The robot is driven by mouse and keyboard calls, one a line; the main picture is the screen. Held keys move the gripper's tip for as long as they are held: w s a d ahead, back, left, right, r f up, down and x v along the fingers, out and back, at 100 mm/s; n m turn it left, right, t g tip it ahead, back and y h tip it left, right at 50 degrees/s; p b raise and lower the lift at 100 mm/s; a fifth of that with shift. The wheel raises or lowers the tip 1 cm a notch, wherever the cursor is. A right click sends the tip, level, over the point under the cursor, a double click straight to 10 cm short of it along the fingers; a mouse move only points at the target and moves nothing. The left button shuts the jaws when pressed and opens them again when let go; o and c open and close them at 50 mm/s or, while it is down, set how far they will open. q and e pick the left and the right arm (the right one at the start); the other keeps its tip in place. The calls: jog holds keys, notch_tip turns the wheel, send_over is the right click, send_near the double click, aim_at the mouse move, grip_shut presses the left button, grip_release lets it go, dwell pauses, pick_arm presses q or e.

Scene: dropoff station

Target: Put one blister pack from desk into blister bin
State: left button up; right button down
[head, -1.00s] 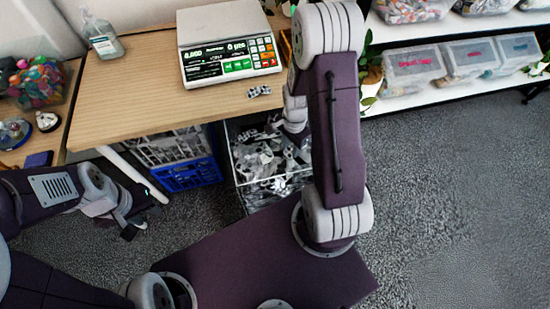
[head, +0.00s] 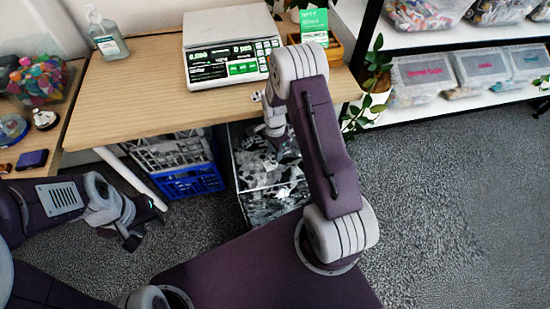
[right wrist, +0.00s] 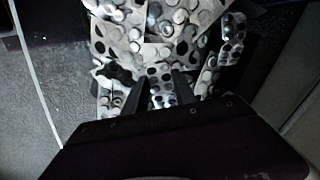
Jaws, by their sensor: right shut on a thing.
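My right gripper (right wrist: 160,92) is over a bin full of silver and white blister packs. Its dark fingers stand a little apart, with a silver blister pack (right wrist: 162,100) between them. The blister bin (head: 240,185) stands on the floor at the desk's front edge, with packs heaped in it. In the head view, the right fingertips are hard to make out against the bin. A small blister pack (head: 257,96) lies on the desk (head: 140,95) in front of the scale, partly hidden by my arm. My left gripper (head: 146,222) is open and empty, low at the left.
A scale (head: 230,48) and a pump bottle (head: 106,36) stand on the desk. A blue crate (head: 192,182) is left of the bin under the desk. A plant (head: 376,80) and shelves with clear boxes (head: 422,75) are at the right. Grey carpet is clear at right.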

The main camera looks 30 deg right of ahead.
notch_tip(320, 180, down, 4)
jog(key=shift+f+b, duration=0.1)
jog(key=shift+b, duration=0.7)
jog(key=c, duration=1)
grip_release()
notch_tip(320, 180, up, 12)
jog(key=p, duration=0.4)
jog(key=s+a+r+n, duration=0.2)
jog(key=s+r+n, duration=0.1)
jog(key=s+n, duration=0.2)
jog(key=s+a+r+n, duration=0.2)
jog(key=s+r+n, duration=0.1)
jog(key=s+n, duration=0.2)
jog(key=s+a+r+n+t, duration=0.1)
jog(key=s+a+r+n, duration=0.1)
jog(key=s+r+n, duration=0.2)
jog(key=shift+s+a+n, duration=0.35)
jog(key=shift+s+n, duration=0.1)
jog(key=shift+n, duration=0.55)
